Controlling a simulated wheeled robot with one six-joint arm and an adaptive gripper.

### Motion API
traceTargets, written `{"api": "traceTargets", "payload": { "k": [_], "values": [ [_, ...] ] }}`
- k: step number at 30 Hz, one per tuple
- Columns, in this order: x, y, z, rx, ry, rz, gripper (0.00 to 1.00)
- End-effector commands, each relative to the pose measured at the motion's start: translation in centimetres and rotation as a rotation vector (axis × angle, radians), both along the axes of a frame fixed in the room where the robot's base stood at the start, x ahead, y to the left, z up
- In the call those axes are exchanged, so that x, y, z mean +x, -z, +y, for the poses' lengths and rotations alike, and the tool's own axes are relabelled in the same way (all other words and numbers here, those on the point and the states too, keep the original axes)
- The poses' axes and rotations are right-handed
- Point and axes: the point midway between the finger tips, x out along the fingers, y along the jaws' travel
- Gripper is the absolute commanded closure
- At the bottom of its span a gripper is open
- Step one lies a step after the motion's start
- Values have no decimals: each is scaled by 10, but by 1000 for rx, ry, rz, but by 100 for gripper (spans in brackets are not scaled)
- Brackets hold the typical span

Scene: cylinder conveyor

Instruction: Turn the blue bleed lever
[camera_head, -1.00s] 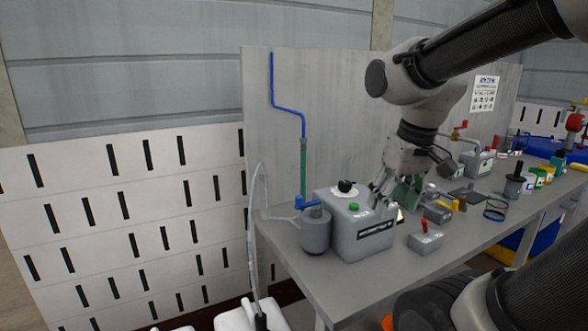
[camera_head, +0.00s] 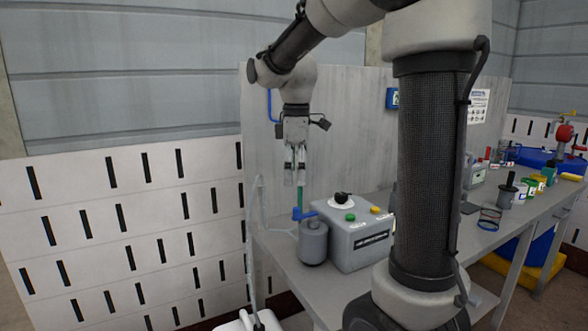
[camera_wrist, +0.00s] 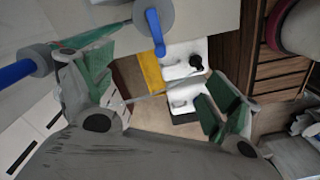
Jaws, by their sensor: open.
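The blue bleed lever (camera_head: 304,214) sits on top of a small grey cylinder (camera_head: 313,242) at the bench's left end. The blue lever also shows at the top of the wrist view (camera_wrist: 155,32), beside the round grey cylinder (camera_wrist: 152,12). My gripper (camera_head: 294,180) points down above the lever, apart from it, in front of the vertical pipe. In the wrist view my gripper's green-padded fingers (camera_wrist: 165,98) are spread wide with nothing held between them. The fingers partly cover the green and blue pipe in the head view.
A grey box (camera_head: 350,238) with a black knob and buttons stands right of the cylinder. The back panel (camera_head: 350,120) is close behind my gripper. White canisters (camera_wrist: 185,58) lie below the bench edge. My arm hides the bench's middle.

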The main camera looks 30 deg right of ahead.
Motion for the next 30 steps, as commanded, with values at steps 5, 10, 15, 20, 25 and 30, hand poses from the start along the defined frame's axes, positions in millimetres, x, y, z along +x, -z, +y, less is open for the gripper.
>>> {"api": "traceTargets", "payload": {
  "k": [5, 10, 15, 20, 25, 30],
  "values": [
    [-1, 23, 0, 0, 1, 4, 11],
    [-1, 46, 0, 0, 2, 4, 11],
    [-1, 68, 0, -1, 3, 3, 11],
    [-1, 85, 0, 0, 3, 2, 11],
    [-1, 95, 0, 0, 3, 2, 11],
    [0, 99, 0, 0, 3, 0, 11]
  ]
}}
